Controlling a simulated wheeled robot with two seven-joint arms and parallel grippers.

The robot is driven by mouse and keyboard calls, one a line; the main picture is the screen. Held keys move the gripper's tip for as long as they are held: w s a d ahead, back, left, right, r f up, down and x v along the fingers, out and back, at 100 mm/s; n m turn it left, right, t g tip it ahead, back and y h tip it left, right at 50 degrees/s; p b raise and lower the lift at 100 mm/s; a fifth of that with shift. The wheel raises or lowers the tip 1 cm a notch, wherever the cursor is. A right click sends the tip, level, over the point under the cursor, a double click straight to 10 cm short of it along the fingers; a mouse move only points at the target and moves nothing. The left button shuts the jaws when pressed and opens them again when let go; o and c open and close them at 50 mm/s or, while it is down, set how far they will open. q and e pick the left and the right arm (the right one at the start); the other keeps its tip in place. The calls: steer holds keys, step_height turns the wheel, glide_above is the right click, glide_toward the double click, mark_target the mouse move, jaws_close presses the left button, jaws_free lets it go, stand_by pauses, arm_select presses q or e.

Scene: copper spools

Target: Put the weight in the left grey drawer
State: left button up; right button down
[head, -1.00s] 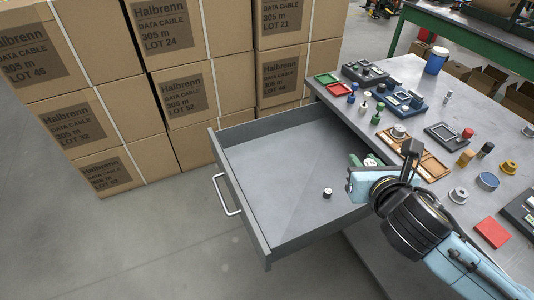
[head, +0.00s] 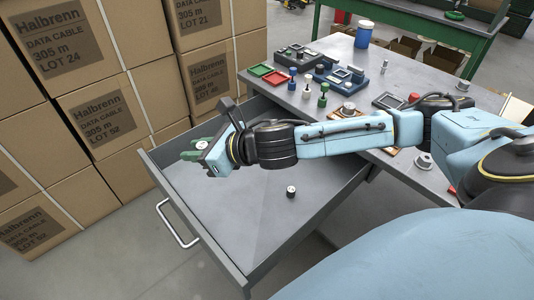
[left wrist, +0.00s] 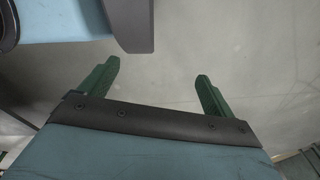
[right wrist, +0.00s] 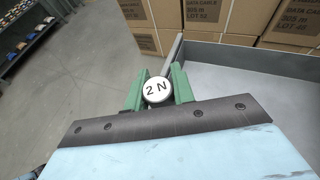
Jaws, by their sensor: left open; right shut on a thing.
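The open grey drawer (head: 240,215) sticks out from the workbench; its rim and floor also show in the right wrist view (right wrist: 235,85). My right gripper (head: 193,153) is shut on the weight (right wrist: 157,91), a small cylinder with a white top marked "2 N". In the head view they show over the back left part of the drawer; the exact height cannot be told. A small dark piece with a white top (head: 291,191) stands on the drawer floor. My left gripper (left wrist: 157,72) is open and empty above grey floor, outside the head view.
The grey workbench (head: 300,115) holds coloured trays, pegs and blocks. Stacked cardboard boxes (head: 110,120) stand left of and behind the drawer. The drawer floor is mostly clear. A green-framed table (head: 440,35) stands behind.

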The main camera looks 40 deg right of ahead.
step_height(320, 180, down, 7)
steer(key=d+n+g+y+b, duration=0.2)
steer(key=n+g+y+b, duration=0.1)
steer(key=n+b, duration=0.1)
arm_select(q)
steer(key=w+a+f+b, duration=0.2)
steer(key=w+f+b, duration=0.15)
steer(key=w, duration=0.35)
arm_select(e)
steer(key=n+g+y, duration=0.2)
glide_above(246, 211)
step_height(246, 211, down, 8)
steer(key=r, duration=0.1)
step_height(246, 211, down, 5)
steer(key=shift+f+b, duration=0.1)
steer(key=shift+b, duration=1)
steer(key=shift+f, duration=0.8)
step_height(246, 211, down, 3)
steer(key=shift+r+b, duration=0.1)
steer(key=shift+b, duration=0.7)
arm_select(q)
steer(key=w+d+r+t, duration=0.1)
steer(key=w+r, duration=0.3)
steer(key=r, duration=0.4)
steer(key=shift+w+d, duration=0.4)
steer(key=shift+d, duration=0.1)
arm_select(e)
steer(key=shift+f, duration=0.2)
arm_select(q)
steer(key=shift+r, duration=0.1)
